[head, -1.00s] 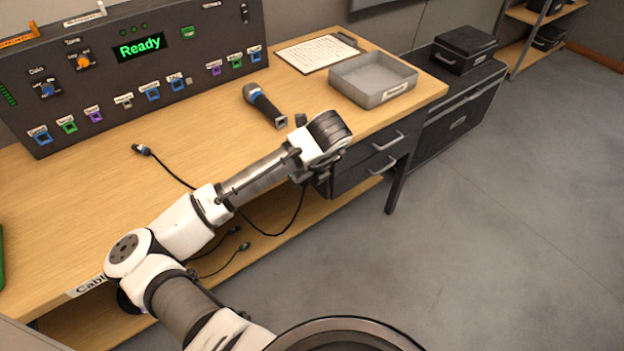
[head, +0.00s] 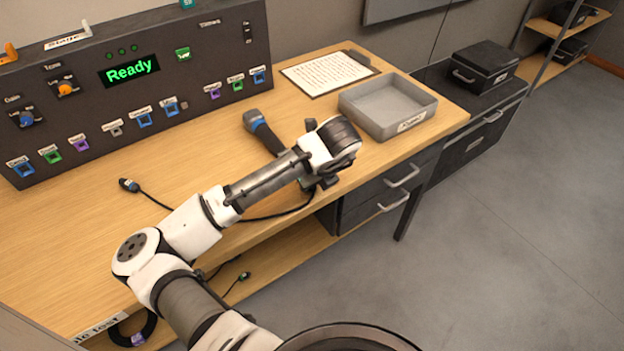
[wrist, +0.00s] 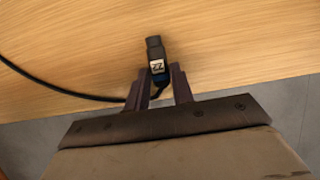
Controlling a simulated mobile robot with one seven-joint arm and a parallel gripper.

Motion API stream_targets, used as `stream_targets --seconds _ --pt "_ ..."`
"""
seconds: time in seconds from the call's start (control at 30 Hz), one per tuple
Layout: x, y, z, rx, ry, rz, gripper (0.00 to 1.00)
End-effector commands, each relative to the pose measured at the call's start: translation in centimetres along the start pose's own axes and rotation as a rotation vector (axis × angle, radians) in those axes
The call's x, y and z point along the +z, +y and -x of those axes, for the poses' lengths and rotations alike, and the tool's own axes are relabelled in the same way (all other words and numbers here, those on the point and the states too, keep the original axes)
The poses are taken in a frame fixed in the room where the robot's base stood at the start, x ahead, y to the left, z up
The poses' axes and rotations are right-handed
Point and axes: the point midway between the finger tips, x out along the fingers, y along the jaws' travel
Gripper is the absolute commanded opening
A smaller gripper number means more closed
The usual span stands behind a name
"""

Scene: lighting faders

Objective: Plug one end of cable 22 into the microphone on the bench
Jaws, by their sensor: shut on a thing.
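The microphone (head: 257,122) lies on the bench (head: 190,150), dark with a blue band; its lower end is hidden behind my arm. My gripper (wrist: 159,82) is shut on a dark cable plug (wrist: 154,48) with a white tag that seems to read 22. In the wrist view the plug points away from the fingers, over the wood near the bench edge. In the head view my gripper (head: 318,183) is at the front edge, right of and nearer than the microphone. The black cable (head: 270,216) runs left to its other plug (head: 129,185), lying on the bench.
A panel (head: 130,100) with labelled ports and a "Ready" display stands at the back left. A grey tray (head: 410,125) and a clipboard (head: 328,73) are at the right. Another cable end (head: 244,276) lies on the lower shelf. The bench middle is clear.

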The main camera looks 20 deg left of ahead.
Motion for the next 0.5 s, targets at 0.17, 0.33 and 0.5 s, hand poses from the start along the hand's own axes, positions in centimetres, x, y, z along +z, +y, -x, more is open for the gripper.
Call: stream_targets --seconds 0.17,0.33,0.5 --pt "0.7 0.0 -0.3 0.001 -0.001 0.001 0.00" --pt "2.2 0.0 -0.9 0.001 -0.001 0.002 0.00" --pt "3.5 0.0 -1.5 0.000 -0.001 0.001 0.00"
